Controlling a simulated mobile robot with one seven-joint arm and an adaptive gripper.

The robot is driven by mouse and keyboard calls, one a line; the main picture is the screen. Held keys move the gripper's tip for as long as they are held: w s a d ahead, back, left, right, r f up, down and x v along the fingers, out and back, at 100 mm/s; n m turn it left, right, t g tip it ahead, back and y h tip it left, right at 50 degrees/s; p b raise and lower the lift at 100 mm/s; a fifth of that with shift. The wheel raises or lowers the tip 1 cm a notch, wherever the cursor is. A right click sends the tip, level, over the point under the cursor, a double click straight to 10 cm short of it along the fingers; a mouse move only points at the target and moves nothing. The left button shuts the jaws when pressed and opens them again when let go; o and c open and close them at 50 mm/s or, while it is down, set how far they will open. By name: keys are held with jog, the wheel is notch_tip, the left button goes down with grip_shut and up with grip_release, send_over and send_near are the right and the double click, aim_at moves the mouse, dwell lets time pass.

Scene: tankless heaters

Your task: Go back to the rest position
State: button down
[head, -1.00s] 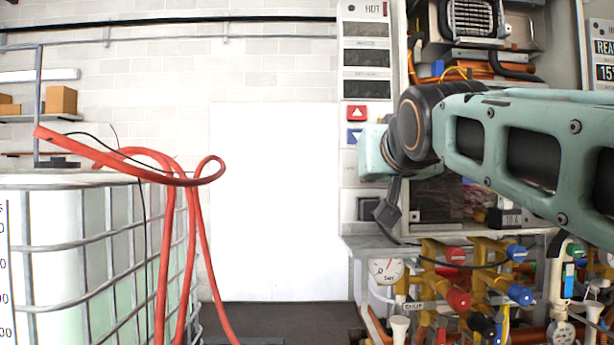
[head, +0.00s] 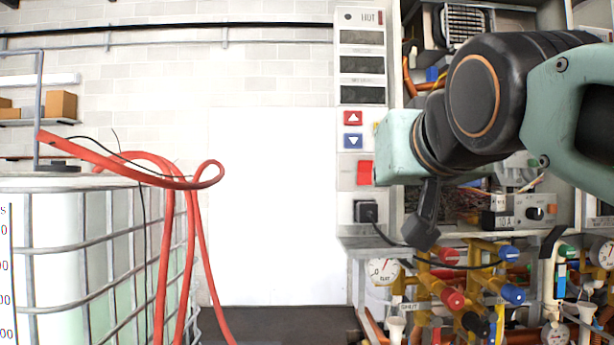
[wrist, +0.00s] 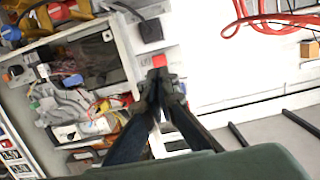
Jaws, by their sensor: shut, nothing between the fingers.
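My gripper (head: 424,222) hangs below the black wrist joint of my arm in the head view, in front of the open heater cabinet and right of its control panel (head: 362,115). In the wrist view my gripper (wrist: 160,88) has its dark fingers together with nothing between them. Its tips overlap the lower side of a red switch (wrist: 159,61) in that picture; contact cannot be told. The red switch also shows uncovered in the head view (head: 365,172).
A black plug (head: 366,211) with a cable sits below the switch. Colored valves (head: 452,299) and a gauge (head: 383,271) lie below the cabinet. A caged white tank (head: 70,245) with red hoses (head: 166,250) stands left. The white wall panel between is clear.

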dwell(0.3)
notch_tip(320, 180, down, 20)
jog(key=s+d+f+g, duration=0.1)
jog(key=s+d+g, duration=0.2)
jog(key=g, duration=0.2)
jog(key=s+a+f+g+p, duration=0.1)
jog(key=s+f+g, duration=0.2)
jog(key=s+f, duration=0.5)
jog(key=s+a+f+g+p, duration=0.15)
jog(key=s+f, duration=0.25)
jog(key=f, duration=0.7)
notch_tip(320, 180, up, 24)
jog(key=p, duration=2.3)
jog(key=shift+w+f+g, duration=0.2)
jog(key=shift+w+g, duration=0.15)
jog(key=shift+g, duration=0.1)
